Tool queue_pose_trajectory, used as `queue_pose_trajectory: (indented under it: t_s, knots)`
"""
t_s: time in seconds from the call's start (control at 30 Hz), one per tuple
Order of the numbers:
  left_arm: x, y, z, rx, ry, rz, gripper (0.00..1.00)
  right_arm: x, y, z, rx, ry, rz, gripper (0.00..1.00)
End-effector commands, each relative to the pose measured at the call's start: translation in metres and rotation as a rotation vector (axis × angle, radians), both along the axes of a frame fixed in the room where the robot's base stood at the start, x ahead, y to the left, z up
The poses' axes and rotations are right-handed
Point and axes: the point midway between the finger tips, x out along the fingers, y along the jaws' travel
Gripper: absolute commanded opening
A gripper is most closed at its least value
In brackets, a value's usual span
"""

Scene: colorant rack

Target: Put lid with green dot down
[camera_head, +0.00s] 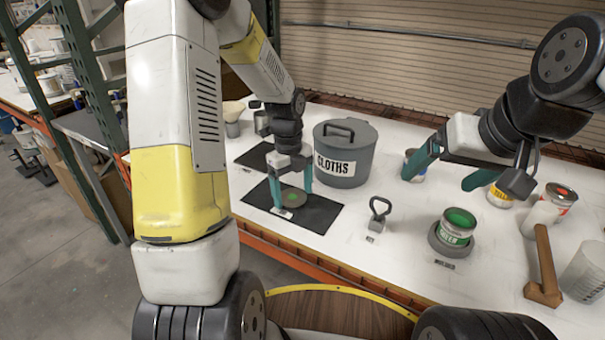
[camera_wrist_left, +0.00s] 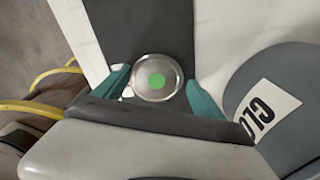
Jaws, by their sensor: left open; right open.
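The round metal lid with a green dot (camera_head: 293,198) lies on a black mat (camera_head: 325,213) at the table's front left. In the left wrist view the lid (camera_wrist_left: 157,77) sits between the two teal fingers. My left gripper (camera_head: 292,193) is open around the lid, its fingers at either side. I cannot tell if they touch it. An open can of green paint (camera_head: 456,227) stands on a dark round base right of the mat. My right gripper (camera_head: 448,178) is open and empty above the table at the right.
A grey lidded bin marked CLOTHS (camera_head: 344,155) stands right behind the mat and close to my left gripper. A grey tool with a ring handle (camera_head: 378,214) stands right of the mat. A wooden mallet (camera_head: 545,265) and several cans are at the right.

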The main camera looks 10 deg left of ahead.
Motion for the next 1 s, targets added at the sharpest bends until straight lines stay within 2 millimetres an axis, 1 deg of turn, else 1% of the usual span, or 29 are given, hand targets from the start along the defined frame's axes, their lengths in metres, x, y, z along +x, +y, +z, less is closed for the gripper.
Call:
queue_pose_trajectory:
  t_s: [0.03, 0.13, 0.17, 0.4, 0.5, 0.63, 0.8, 0.87, 0.9, 0.97, 1.0]
  knots:
    - [-0.008, 0.006, -0.009, 0.005, 0.025, 0.002, 0.92, 0.000, 0.000, 0.000, 0.000, 0.000, 0.000, 0.87]
    - [-0.008, 0.006, 0.002, 0.006, 0.024, 0.001, 0.92, 0.000, 0.000, 0.000, 0.000, 0.000, 0.000, 0.87]
    - [-0.007, 0.007, 0.008, 0.005, 0.024, 0.002, 0.92, 0.000, 0.000, 0.000, 0.000, 0.000, 0.000, 0.87]
    - [-0.002, 0.008, 0.064, 0.004, 0.017, 0.002, 0.92, 0.000, 0.000, 0.000, 0.000, 0.000, 0.000, 0.87]
    - [0.000, 0.008, 0.086, 0.003, 0.017, 0.000, 0.92, 0.000, 0.000, 0.000, 0.000, 0.000, 0.000, 0.87]
    - [0.001, 0.009, 0.107, 0.003, 0.018, 0.001, 0.92, 0.000, 0.000, 0.000, 0.000, 0.000, 0.000, 0.87]
    - [0.000, 0.010, 0.122, 0.003, 0.017, 0.009, 0.92, 0.000, 0.000, 0.000, 0.000, 0.000, 0.000, 0.87]
    - [-0.003, 0.009, 0.128, 0.006, 0.007, 0.046, 0.92, 0.000, 0.000, 0.000, 0.000, 0.000, 0.000, 0.87]
    - [-0.007, 0.009, 0.134, 0.007, -0.003, 0.092, 0.92, 0.000, 0.000, 0.000, 0.000, 0.000, 0.000, 0.87]
    - [-0.016, 0.008, 0.145, 0.009, -0.028, 0.201, 0.92, 0.000, 0.000, 0.000, 0.000, 0.000, 0.000, 0.87]
    - [-0.025, 0.008, 0.154, 0.005, -0.049, 0.300, 0.92, 0.000, 0.000, 0.000, 0.000, 0.000, 0.000, 0.87]
